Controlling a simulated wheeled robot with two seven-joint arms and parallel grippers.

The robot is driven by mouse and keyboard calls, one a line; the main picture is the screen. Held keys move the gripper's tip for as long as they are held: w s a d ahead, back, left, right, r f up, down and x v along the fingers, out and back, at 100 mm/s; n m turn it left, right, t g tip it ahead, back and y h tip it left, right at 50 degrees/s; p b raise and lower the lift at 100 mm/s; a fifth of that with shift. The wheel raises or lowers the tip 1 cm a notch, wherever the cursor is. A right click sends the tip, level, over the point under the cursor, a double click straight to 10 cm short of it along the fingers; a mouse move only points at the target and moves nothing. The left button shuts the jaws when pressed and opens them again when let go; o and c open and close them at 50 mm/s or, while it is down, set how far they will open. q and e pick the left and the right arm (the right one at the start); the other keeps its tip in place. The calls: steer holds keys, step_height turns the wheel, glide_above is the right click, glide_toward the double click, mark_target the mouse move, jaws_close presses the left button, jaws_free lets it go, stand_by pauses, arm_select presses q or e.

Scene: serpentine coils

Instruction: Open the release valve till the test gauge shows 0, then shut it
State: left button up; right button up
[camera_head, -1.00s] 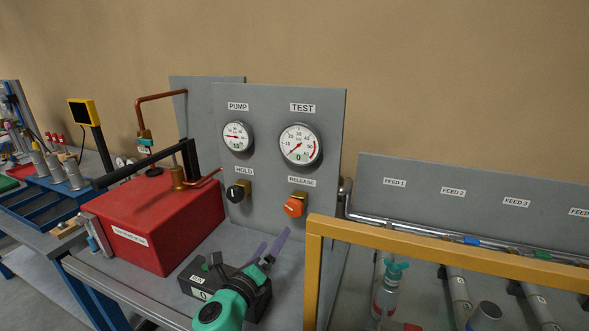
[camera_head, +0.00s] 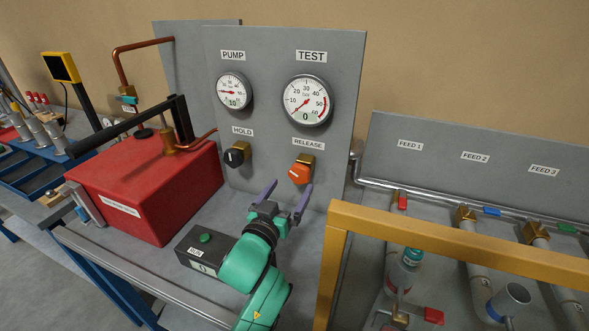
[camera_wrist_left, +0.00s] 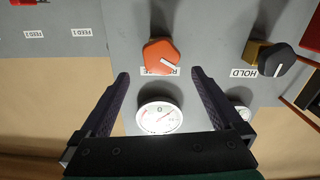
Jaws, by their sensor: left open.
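The orange release valve knob (camera_head: 299,174) sits on a brass body under the RELEASE label on the grey panel. It also shows in the left wrist view (camera_wrist_left: 160,57), beyond and between the open fingertips. The test gauge (camera_head: 306,101) above it has a digital readout of 0. My left gripper (camera_head: 287,192) is open and empty, just below and in front of the release knob, apart from it. Its two fingers also show in the left wrist view (camera_wrist_left: 161,75). My right gripper is not in view.
The black hold knob (camera_head: 237,155) and the pump gauge (camera_head: 233,92), reading about 10, are left on the panel. A red pump box (camera_head: 145,195) stands at left. A yellow frame (camera_head: 440,238) stands at right. A small green-button box (camera_head: 203,252) lies by my arm.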

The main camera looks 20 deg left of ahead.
mark_target(298, 175)
arm_select(q)
steer(key=w, duration=0.6)
steer(key=shift+w+d+p, duration=0.1)
steer(key=shift+w+p, duration=0.05)
steer(key=shift+p, duration=0.25)
steer(key=shift+w, duration=0.35)
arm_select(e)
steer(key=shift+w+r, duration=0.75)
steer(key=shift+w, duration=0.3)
arm_select(q)
steer(key=c, duration=1.3)
steer(key=shift+c, duration=0.2)
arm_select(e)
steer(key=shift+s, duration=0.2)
